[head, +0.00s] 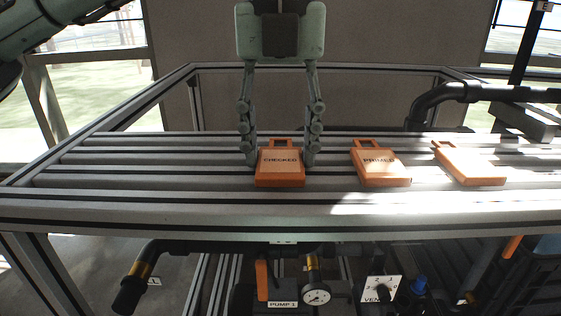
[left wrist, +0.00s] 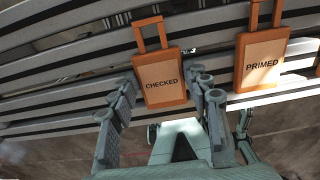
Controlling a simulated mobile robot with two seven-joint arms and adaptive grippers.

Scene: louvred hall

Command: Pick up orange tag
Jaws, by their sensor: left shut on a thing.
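Several orange tags lie in a row on the slatted metal shelf (head: 130,172). The left one, an orange tag reading CHECKED (head: 280,172), sits between the two fingers of my left gripper (head: 280,160), which is shut on it from both sides. In the left wrist view the CHECKED tag (left wrist: 162,83) shows between the fingers, its handle loop pointing away. The orange tag reading PRIMED (head: 380,168) lies to its right, and it also shows in the left wrist view (left wrist: 262,62). A third orange tag (head: 470,165) lies further right, tilted, its label unreadable. My right gripper is not seen.
Below the shelf are a black pipe (head: 135,285), a pressure gauge (head: 316,292), a PUMP 1 label (head: 283,304) and a dial plate (head: 382,289). A dark pipe (head: 450,95) bends behind the shelf at right. The shelf's left part is clear.

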